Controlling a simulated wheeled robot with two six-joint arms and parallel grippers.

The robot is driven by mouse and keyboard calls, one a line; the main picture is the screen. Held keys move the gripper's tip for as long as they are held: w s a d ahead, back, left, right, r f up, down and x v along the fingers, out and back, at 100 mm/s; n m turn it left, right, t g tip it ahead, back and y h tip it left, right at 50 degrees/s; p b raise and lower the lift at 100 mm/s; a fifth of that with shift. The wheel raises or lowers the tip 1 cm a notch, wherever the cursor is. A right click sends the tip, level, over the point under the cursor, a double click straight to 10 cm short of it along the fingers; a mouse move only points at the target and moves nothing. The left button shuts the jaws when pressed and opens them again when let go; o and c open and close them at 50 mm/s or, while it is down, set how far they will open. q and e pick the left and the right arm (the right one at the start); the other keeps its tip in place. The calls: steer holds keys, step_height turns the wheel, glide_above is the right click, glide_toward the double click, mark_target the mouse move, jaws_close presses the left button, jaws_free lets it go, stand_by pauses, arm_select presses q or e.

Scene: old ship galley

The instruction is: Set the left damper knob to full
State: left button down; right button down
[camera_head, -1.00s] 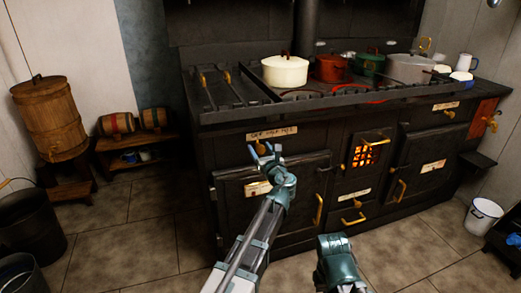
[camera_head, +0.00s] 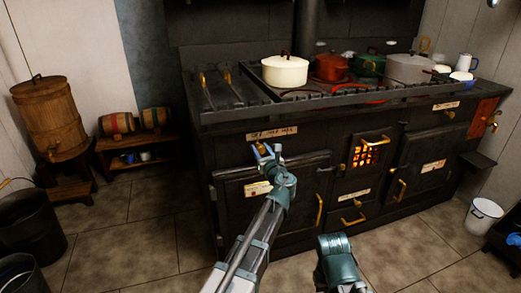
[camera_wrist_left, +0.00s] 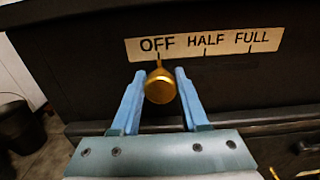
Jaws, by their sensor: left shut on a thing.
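The left damper knob is a round brass knob (camera_wrist_left: 160,88) on the dark stove front, under a cream label (camera_wrist_left: 204,43) reading OFF, HALF and FULL. Its narrow top points up at the OFF mark. My left gripper (camera_wrist_left: 160,92) is shut on the knob, with one blue finger on each side of it. In the head view my left gripper (camera_head: 265,155) reaches up to the same label (camera_head: 271,133), and the knob (camera_head: 262,149) shows small at its fingertips.
The black stove (camera_head: 230,158) carries a white pot (camera_head: 285,72), a red pot (camera_head: 329,68) and other cookware. Below the knob is an oven door with a brass handle (camera_head: 319,209). An orange fire glows behind a grate (camera_head: 367,155).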

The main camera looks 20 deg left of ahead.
mark_target(288, 138)
stand_by(0.6)
arm_select(q)
steer(key=w+d, duration=0.2)
steer(key=d, duration=0.1)
steer(key=w+d, duration=0.2)
steer(key=d, duration=0.2)
steer(key=w+d, duration=0.3)
steer(key=shift+d, duration=0.2)
steer(key=shift+c, duration=2.2)
jaws_free()
steer(key=shift+d, duration=0.15)
steer(key=shift+s, duration=0.1)
